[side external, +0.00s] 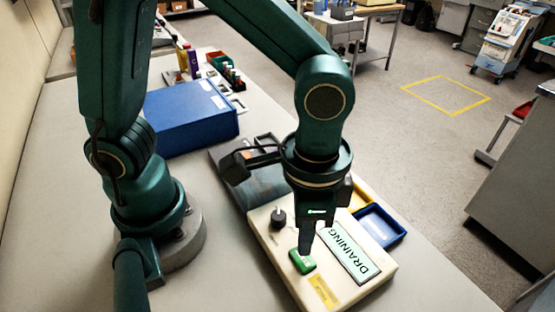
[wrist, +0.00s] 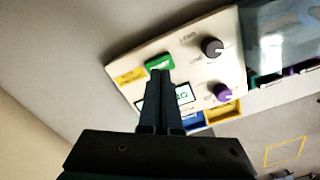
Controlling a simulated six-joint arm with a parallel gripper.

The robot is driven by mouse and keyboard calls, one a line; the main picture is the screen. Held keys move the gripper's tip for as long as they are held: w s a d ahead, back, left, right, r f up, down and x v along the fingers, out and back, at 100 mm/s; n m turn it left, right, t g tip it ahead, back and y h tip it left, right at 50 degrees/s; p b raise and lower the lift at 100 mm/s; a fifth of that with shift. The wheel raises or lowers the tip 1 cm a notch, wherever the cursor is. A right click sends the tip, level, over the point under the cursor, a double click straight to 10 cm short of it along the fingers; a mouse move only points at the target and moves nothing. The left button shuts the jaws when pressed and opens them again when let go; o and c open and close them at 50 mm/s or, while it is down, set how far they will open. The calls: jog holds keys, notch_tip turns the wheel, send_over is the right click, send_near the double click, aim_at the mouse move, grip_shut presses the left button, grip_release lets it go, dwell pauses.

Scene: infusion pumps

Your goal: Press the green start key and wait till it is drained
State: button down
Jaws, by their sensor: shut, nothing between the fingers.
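The cream pump (side external: 290,262) lies on the grey bench, and its display (side external: 352,252) reads "DRAINING". The green start key (side external: 302,262) is on its near-left part, beside a yellow label (side external: 323,291). My gripper (side external: 305,250) is shut and empty, pointing down with its tips at the key's edge; I cannot tell whether they touch it. In the wrist view the green key (wrist: 159,63) shows just beyond my shut fingertips (wrist: 160,73). The fingers partly cover the display (wrist: 184,95) there.
Dark knobs (side external: 278,217) stand on the pump. A blue tray (side external: 380,226) and a yellow tray (side external: 359,199) sit behind it. A large blue box (side external: 190,117) stands farther back. The bench left of the pump is clear.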

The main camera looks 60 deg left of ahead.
notch_tip(320, 180, up, 6)
jog(key=shift+f, duration=0.25)
dwell(0.4)
jog(key=s+a+r+n+t, duration=0.1)
jog(key=a+r+n+t, duration=0.2)
jog(key=a, duration=1)
jog(key=n+t, duration=0.2)
jog(key=n, duration=0.1)
jog(key=shift+s+r+t, duration=0.2)
jog(key=shift+s+t, duration=0.1)
dwell(2.9)
